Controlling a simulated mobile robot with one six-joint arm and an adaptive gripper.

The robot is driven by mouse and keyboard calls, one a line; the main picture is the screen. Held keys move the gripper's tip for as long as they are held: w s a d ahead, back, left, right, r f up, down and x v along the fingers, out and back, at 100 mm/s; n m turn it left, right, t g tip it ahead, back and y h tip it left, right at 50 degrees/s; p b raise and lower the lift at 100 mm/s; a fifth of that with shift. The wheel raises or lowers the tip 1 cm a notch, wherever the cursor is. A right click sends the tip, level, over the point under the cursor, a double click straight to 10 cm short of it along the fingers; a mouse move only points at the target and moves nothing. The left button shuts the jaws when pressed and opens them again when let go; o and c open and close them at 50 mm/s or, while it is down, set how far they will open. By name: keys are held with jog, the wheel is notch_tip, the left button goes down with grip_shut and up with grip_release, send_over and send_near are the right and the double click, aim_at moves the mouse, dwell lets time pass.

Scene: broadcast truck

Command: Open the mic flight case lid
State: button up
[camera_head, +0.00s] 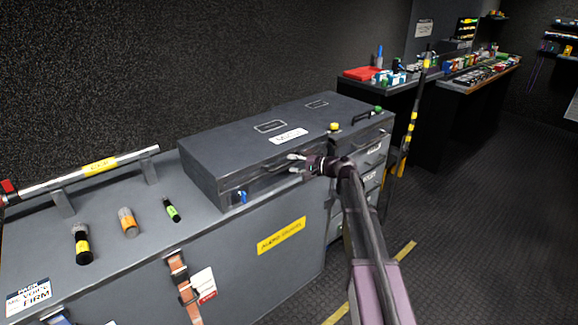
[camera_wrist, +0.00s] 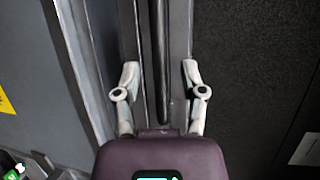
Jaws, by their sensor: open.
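The mic flight case (camera_head: 235,150) is a long dark grey box on the counter, with a white label (camera_head: 288,136) on top. Its lid (camera_head: 240,137) looks shut. My gripper (camera_head: 293,163) is at the front side of the case, toward its right half. In the wrist view my gripper (camera_wrist: 160,75) is open, with one pale finger on each side of a dark upright bar (camera_wrist: 160,45) that looks like a handle. I see no finger closed on the bar. Whether they touch it I cannot tell. My gripper hides part of the case front.
Three microphones (camera_head: 129,222) stand or lie on the counter left of the case. A rail (camera_head: 120,166) runs behind them. A striped pole (camera_head: 410,128) leans at right. Floor at right is clear.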

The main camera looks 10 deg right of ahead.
jog(key=shift+x, duration=1)
grip_shut()
